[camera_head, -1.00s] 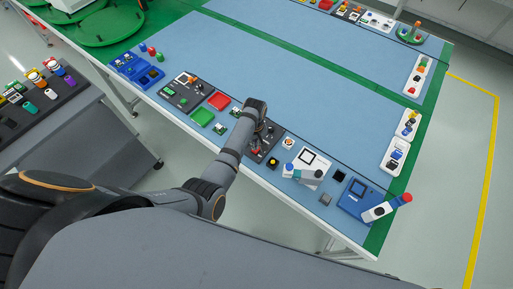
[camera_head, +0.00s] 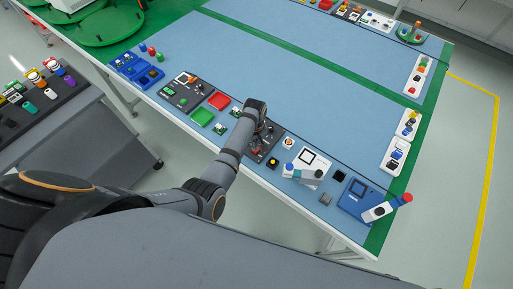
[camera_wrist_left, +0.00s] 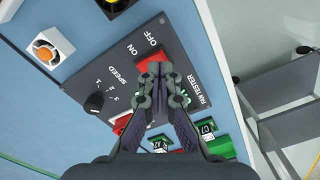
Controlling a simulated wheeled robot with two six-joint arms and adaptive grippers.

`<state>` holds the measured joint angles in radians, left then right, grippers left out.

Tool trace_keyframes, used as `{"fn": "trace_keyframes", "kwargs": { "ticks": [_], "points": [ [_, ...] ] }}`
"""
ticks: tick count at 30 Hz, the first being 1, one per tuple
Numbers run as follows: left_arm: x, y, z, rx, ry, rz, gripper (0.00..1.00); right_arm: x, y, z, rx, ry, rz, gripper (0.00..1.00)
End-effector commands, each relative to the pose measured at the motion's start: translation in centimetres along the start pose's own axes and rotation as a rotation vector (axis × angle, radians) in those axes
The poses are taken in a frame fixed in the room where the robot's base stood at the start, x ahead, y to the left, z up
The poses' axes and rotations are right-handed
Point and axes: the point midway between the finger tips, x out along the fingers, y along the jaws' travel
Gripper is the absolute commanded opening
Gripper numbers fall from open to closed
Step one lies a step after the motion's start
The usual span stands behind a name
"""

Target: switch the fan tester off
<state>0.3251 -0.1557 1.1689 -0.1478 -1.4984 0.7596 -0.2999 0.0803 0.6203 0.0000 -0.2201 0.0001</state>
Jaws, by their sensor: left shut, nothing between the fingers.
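The fan tester (camera_wrist_left: 118,82) is a dark panel at the front edge of the blue table, also in the head view (camera_head: 273,131). It carries ON and OFF lettering, a black SPEED knob (camera_wrist_left: 95,103) and a red switch (camera_wrist_left: 153,61). My left gripper (camera_wrist_left: 158,76) is shut and empty, its fingertips over the lower part of the red switch. The fingers hide part of it, so I cannot tell whether they touch it or which way it is set. In the head view my left gripper (camera_head: 256,147) is over the panel, mostly hidden by its own wrist.
A small fan in a white housing (camera_wrist_left: 51,47) stands beside the panel. Green circuit boards (camera_wrist_left: 219,146) lie on the other side. Red (camera_head: 219,101) and green (camera_head: 202,116) trays are to the left. A white device (camera_head: 309,165) stands to the right. The table's middle is clear.

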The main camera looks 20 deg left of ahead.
Motion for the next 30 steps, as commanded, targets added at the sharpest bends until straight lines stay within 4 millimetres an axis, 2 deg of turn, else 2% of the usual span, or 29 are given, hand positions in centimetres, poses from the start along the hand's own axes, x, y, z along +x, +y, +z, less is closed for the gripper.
{"fn": "trace_keyframes", "kwargs": {
  "ticks": [30],
  "points": [
    [1.6, 0.0, 0.0, 0.000, 0.000, -0.001, 0.00, 1.0, -0.1, 0.1, 0.000, 0.000, 0.000, 0.00]
  ]
}}
